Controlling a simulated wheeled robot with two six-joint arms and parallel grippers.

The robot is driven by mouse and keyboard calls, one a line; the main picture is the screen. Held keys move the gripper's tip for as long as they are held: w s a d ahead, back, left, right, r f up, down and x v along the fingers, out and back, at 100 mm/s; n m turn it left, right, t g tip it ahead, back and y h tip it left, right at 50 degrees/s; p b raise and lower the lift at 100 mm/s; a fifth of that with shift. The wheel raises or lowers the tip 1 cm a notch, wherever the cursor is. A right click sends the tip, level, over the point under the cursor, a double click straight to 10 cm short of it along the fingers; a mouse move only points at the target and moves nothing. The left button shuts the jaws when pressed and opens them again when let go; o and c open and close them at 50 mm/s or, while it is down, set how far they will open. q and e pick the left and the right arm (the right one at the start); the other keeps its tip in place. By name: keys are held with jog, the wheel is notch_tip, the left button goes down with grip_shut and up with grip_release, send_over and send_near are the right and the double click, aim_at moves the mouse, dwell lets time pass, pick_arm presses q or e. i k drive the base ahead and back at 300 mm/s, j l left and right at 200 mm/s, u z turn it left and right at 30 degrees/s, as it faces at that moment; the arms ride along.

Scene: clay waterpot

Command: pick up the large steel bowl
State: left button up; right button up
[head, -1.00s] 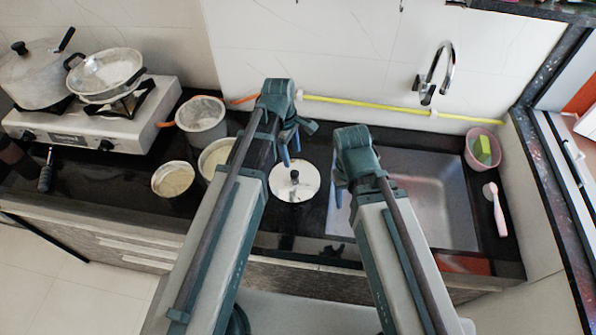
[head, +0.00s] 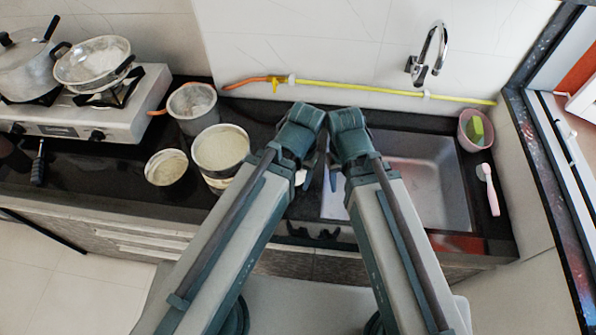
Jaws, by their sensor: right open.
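The large steel bowl (head: 236,153), round and pale inside, stands on the dark counter left of centre. Its lower right side is close to my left arm in the picture. My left gripper (head: 312,172) is right of the bowl, near the sink's left edge, and its fingers are mostly hidden by its wrist. My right gripper (head: 334,170) is open over the left edge of the sink, close beside the left one. Neither gripper touches the bowl.
A smaller bowl (head: 167,168) and a grey pot (head: 192,104) stand close to the large bowl. A stove (head: 125,115) with pans is at left. The sink (head: 440,185) and a pink cup (head: 476,130) are at right. A yellow rod (head: 370,90) lies along the wall.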

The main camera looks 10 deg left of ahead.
aim_at(169, 168)
jog(key=l+u, duration=0.1)
jog(key=u, duration=0.3)
jog(key=k+u, duration=0.1)
jog(key=u, duration=0.25)
jog(key=k+u, duration=0.1)
jog(key=u, duration=0.3)
jog(key=k+u, duration=0.1)
jog(key=u, duration=0.25)
jog(key=l, duration=0.05)
